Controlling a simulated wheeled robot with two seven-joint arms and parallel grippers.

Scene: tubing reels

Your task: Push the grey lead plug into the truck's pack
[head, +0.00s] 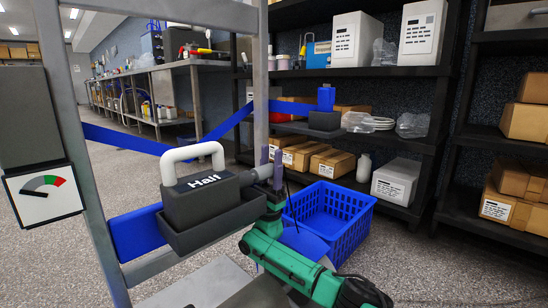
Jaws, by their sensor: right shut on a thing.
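The pack (195,211) is a dark grey box marked "Half" with a white handle (194,152). It sits upright in a dark grey tray (215,236) on the metal frame. My right gripper (271,172), on a green arm, is at the pack's right side. It is shut on the grey lead plug (247,211), a short grey cylinder partly hidden by the fingers. The plug's end meets or nearly meets the pack's right side; I cannot tell how deep it sits. My left gripper is not in view.
A gauge (43,193) with a needle hangs at the left of the metal frame (262,80). Blue bands run behind it. A blue crate (340,210) stands on the floor behind my right arm. Shelves with boxes stand at the back. The floor at right is clear.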

